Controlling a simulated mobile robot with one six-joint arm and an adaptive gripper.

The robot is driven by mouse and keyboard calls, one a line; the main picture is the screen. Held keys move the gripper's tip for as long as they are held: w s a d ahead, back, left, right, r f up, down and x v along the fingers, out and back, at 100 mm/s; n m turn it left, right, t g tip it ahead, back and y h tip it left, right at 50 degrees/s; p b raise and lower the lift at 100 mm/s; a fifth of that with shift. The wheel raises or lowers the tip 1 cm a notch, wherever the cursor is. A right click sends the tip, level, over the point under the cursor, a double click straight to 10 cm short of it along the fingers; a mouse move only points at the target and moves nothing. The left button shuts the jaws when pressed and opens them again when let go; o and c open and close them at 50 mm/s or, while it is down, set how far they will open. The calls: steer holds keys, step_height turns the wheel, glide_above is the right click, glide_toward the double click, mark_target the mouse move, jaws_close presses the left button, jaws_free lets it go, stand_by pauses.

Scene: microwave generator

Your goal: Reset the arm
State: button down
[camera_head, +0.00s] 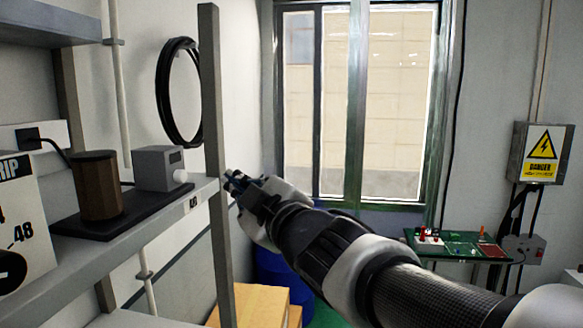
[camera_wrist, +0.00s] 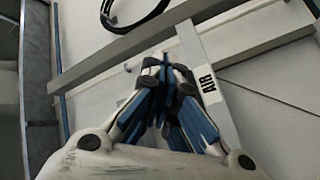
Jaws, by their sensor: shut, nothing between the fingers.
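My arm (camera_head: 330,248) reaches from the lower right toward the upper left in the head view. My gripper (camera_head: 232,180) is at its end, just right of the grey shelf post. In the wrist view my gripper (camera_wrist: 165,75) has its blue and grey fingers together with nothing between them. I cannot tell whether the fingertips touch the shelf or post.
The shelf (camera_head: 130,240) bears a brown cylinder (camera_head: 98,186) and a grey box (camera_head: 158,168). The shelf post (camera_head: 214,120) stands close to my gripper. Cardboard boxes (camera_head: 252,302) and a blue barrel (camera_head: 270,268) are below.

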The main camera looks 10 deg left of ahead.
steer(key=s+d+f+m+g+h+b, duration=0.1)
steer(key=s+d+f+m+h+b, duration=0.1)
steer(key=d+f+m+h+b, duration=0.45)
steer(key=s+d+f+m+h+b, duration=0.15)
steer(key=d+f+b, duration=0.25)
steer(key=d+f, duration=0.7)
steer(key=s+d+f+m+g+h+b, duration=0.1)
steer(key=s+d+f+m+h+b, duration=0.3)
steer(key=f, duration=0.9)
steer(key=s+d+f+m+g+b, duration=0.3)
steer(key=s+f+b, duration=0.3)
steer(key=s+f, duration=0.3)
steer(key=s+d+f+m+g+b, duration=0.2)
steer(key=s+f+b, duration=0.4)
steer(key=s+f, duration=0.4)
step_height(320, 180, down, 7)
steer(key=d+g, duration=0.1)
steer(key=g, duration=0.1)
steer(key=shift+s+d+r+m+g, duration=0.15)
steer(key=shift+s+d+m+g, duration=0.15)
steer(key=shift+d+m+g, duration=0.1)
